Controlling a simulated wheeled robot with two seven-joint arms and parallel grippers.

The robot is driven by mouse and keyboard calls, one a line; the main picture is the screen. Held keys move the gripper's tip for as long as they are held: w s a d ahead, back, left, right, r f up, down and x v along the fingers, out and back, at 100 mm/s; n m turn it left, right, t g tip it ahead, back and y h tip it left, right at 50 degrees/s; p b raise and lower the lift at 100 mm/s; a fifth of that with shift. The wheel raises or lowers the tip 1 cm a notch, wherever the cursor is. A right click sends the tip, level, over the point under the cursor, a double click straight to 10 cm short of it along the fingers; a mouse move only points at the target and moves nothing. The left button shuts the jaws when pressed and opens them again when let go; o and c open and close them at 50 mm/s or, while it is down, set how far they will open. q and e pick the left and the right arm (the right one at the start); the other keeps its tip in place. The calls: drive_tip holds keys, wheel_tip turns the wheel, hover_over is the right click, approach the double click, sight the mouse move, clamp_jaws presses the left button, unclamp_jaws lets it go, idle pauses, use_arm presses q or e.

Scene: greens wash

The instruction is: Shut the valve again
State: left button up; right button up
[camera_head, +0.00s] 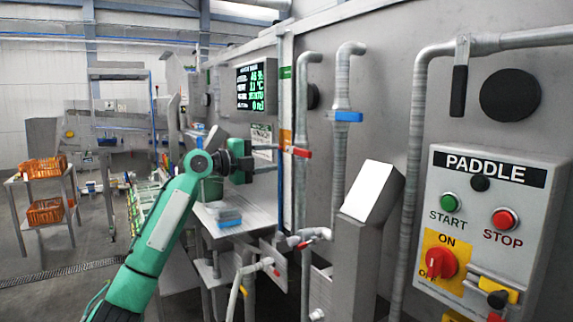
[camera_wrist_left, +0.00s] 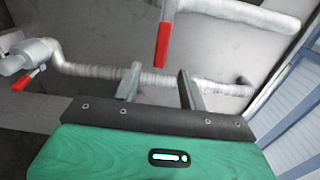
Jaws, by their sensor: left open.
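A valve with a red lever (camera_head: 299,152) sits on a vertical pipe (camera_head: 301,105) on the grey wall panel. In the head view the lever sticks out across the pipe. My left gripper (camera_head: 268,160) is just left of it, fingers pointing toward the pipe, open and empty. In the left wrist view the red lever (camera_wrist_left: 163,42) hangs down from the top, beyond the gap between the open fingers (camera_wrist_left: 160,86). I see no contact between them. The lever's pivot is cut off there. My right gripper is not in view.
A second red-lever valve (camera_head: 303,244) sits lower on the piping; a red lever also shows at the wrist view's left (camera_wrist_left: 26,82). A blue-handled valve (camera_head: 346,116) is on the neighbouring pipe. The PADDLE control box (camera_head: 478,225) stands right. A display (camera_head: 257,86) hangs behind my gripper.

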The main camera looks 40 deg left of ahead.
use_arm(q)
drive_tip(key=shift+v, duration=1.35)
